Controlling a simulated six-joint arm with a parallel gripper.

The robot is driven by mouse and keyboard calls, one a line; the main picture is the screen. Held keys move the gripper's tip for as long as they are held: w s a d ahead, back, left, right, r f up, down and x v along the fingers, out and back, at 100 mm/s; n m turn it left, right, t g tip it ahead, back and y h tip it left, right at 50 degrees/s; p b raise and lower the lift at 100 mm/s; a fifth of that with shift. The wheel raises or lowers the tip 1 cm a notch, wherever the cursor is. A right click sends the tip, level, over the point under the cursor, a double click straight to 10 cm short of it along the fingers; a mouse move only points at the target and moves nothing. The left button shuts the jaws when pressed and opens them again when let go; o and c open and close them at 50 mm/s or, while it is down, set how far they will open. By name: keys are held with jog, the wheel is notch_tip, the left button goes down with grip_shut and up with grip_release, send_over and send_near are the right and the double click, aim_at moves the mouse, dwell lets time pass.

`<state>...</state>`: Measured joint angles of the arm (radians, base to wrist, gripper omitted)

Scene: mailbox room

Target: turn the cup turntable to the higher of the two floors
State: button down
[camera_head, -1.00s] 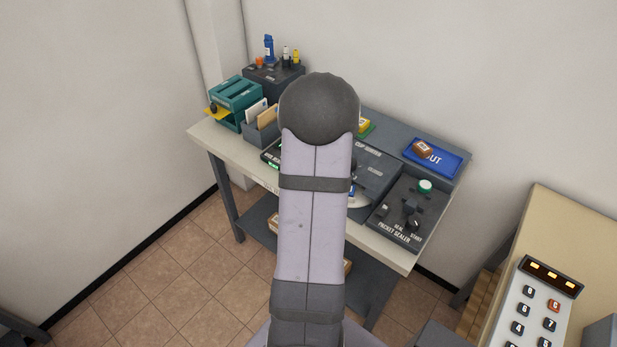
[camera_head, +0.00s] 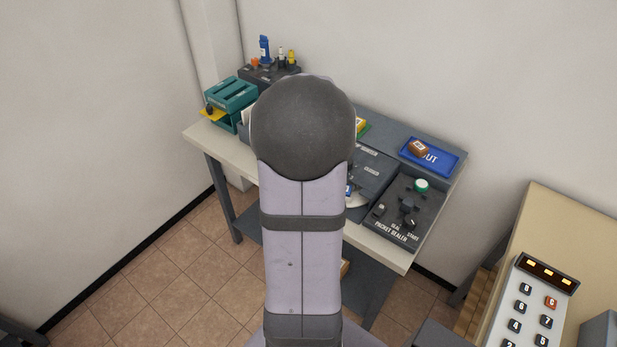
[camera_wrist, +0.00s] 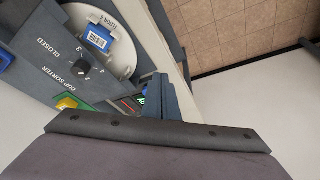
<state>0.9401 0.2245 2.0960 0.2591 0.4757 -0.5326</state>
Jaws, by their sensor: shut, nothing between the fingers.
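The cup turntable (camera_wrist: 90,30) is a white disc set in the grey cup sorter panel (camera_wrist: 42,43), at the upper left of the wrist view. A blue block (camera_wrist: 98,38) and a small "FLOOR" label (camera_wrist: 107,17) sit on it; the full label is too small to read. A black knob (camera_wrist: 83,68) with number marks is beside the disc. In the head view only a sliver of the turntable (camera_head: 357,201) shows past my arm. My gripper (camera_wrist: 163,80) is shut and empty, off the disc's lower-right side in the wrist view. My arm hides it in the head view.
A packet sealer (camera_head: 405,210) and a blue OUT tray (camera_head: 445,158) with a brown item are right on the bench. Teal trays (camera_head: 231,95) and a bottle rack (camera_head: 270,72) stand left. A keypad (camera_head: 540,305) is at lower right. Floor tiles are open.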

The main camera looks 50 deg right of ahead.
jog(key=w+a+f+n+g+y+p, duration=0.2)
jog(key=a+f+n+g+y, duration=0.15)
jog(key=a+f, duration=1)
jog(key=s+a+f+m+g+p, duration=0.2)
jog(key=s+a+f+m+g, duration=0.15)
jog(key=s+a+f, duration=0.95)
jog(key=s+d+r+m+t+h, duration=0.1)
jog(key=d+r+m+t+h, duration=0.2)
jog(key=d+m+h, duration=0.5)
jog(key=w+d+r+m+t+h, duration=0.2)
jog(key=w+d+r+m+h, duration=0.1)
jog(key=d+r+m, duration=0.3)
jog(key=w+d+r+m+t+h, duration=0.3)
jog(key=w+d+r+m, duration=0.1)
jog(key=d+r+m, duration=0.3)
notch_tip(320, 180, up, 3)
jog(key=m, duration=0.3)
jog(key=shift+w+f+m+t, duration=0.2)
jog(key=shift+w+m+t, duration=0.1)
jog(key=shift+w+m, duration=0.1)
